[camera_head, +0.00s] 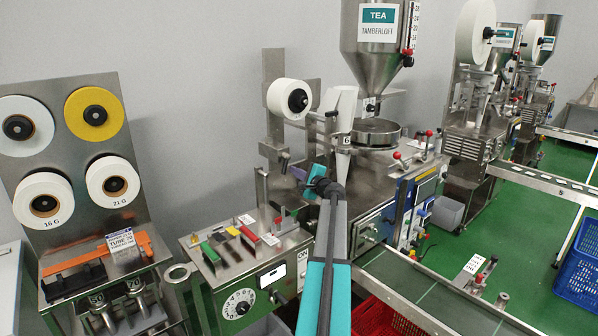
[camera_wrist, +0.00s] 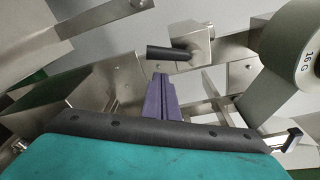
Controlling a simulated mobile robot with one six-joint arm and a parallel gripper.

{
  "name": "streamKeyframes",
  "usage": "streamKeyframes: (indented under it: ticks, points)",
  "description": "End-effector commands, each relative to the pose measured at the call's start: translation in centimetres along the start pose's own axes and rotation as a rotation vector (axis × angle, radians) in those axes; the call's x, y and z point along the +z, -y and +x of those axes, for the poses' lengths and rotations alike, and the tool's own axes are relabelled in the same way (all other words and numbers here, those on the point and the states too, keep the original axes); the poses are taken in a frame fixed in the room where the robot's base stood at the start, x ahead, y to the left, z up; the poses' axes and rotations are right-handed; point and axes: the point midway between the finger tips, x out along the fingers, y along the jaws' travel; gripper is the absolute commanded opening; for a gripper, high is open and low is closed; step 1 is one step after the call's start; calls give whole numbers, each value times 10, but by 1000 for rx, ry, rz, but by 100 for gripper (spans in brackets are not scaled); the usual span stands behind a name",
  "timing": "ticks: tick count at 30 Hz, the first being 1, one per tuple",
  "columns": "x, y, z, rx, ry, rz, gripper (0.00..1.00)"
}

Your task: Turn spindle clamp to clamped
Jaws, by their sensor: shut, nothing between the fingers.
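The spindle clamp appears to be the small metal block with a black cylindrical handle (camera_wrist: 168,52) in the wrist view. The handle points left from the block and lies roughly level in that picture. In the head view a small dark lever (camera_head: 284,160) shows below the paper roll's bracket; it seems to be the same handle. My gripper (camera_wrist: 161,76) has purple fingers, shut and empty, with the tips just below the handle in the wrist view. Whether they touch it cannot be told. In the head view my gripper (camera_head: 300,173) is just right of the lever.
A white paper roll (camera_head: 288,97) sits above the lever; a roll marked 16 G (camera_wrist: 290,45) is at the wrist view's right. The steel hopper (camera_head: 376,55) and round drum (camera_head: 371,131) stand right of my arm. A control box (camera_head: 243,262) is below, left.

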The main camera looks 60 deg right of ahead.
Motion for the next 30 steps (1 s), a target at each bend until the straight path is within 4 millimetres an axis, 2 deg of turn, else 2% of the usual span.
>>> streamKeyframes:
  ticks: [3,9,30]
  points:
    - [10,1,-4,0,0,0,0]
    - [18,0,-7,0,0,0,0]
    - [12,3,-11,-1,-9,18,0]
